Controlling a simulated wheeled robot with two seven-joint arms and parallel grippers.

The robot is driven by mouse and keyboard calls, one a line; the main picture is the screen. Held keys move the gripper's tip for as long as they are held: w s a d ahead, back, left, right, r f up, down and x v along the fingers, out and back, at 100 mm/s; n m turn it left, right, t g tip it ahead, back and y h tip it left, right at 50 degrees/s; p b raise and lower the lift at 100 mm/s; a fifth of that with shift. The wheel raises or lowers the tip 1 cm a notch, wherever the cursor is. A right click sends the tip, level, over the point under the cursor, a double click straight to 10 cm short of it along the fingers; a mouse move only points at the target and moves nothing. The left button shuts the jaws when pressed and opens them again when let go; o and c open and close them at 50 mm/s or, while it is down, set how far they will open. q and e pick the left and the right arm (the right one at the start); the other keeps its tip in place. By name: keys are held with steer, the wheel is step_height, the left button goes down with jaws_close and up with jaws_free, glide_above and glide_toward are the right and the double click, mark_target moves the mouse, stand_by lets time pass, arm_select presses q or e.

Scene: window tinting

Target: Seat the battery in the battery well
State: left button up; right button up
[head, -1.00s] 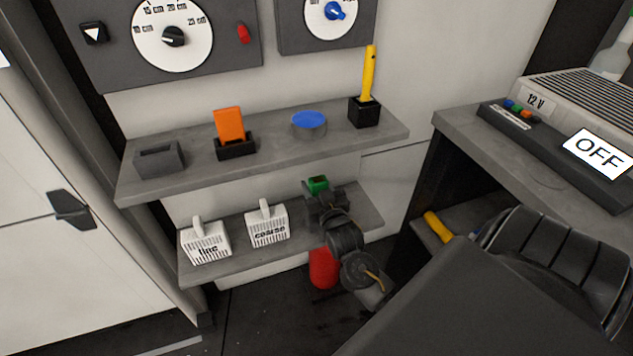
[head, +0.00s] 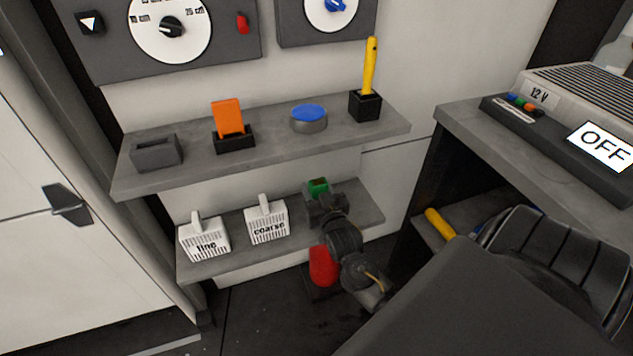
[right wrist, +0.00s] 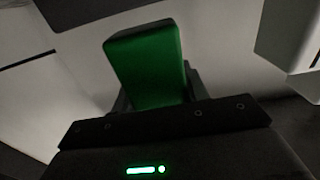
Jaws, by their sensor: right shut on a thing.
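A green block (head: 318,185), which looks like the battery, is at the right end of the lower shelf. My right gripper (head: 320,199) is shut on it, and my right arm reaches up to it from below right. In the right wrist view the green block (right wrist: 146,66) stands up, slightly tilted in the picture, beyond the dark gripper body; its lower end is hidden. A dark grey box with a slot in its top (head: 157,153) sits at the left of the upper shelf; I cannot tell whether this is the battery well. My left gripper is not in view.
The upper shelf (head: 185,182) also holds an orange card in a black holder (head: 228,118), a blue-topped round tin (head: 309,117) and a yellow-handled tool in a black block (head: 370,75). White "fine" (head: 204,243) and "coarse" (head: 267,224) baskets stand left of my gripper.

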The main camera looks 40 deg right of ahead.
steer(key=shift+r+p, duration=0.1)
steer(key=shift+p, duration=0.9)
stand_by(1.2)
steer(key=shift+f+b, duration=1.8)
steer(key=shift+f, duration=1.05)
steer(key=o, duration=1.4)
steer(key=shift+c, duration=0.2)
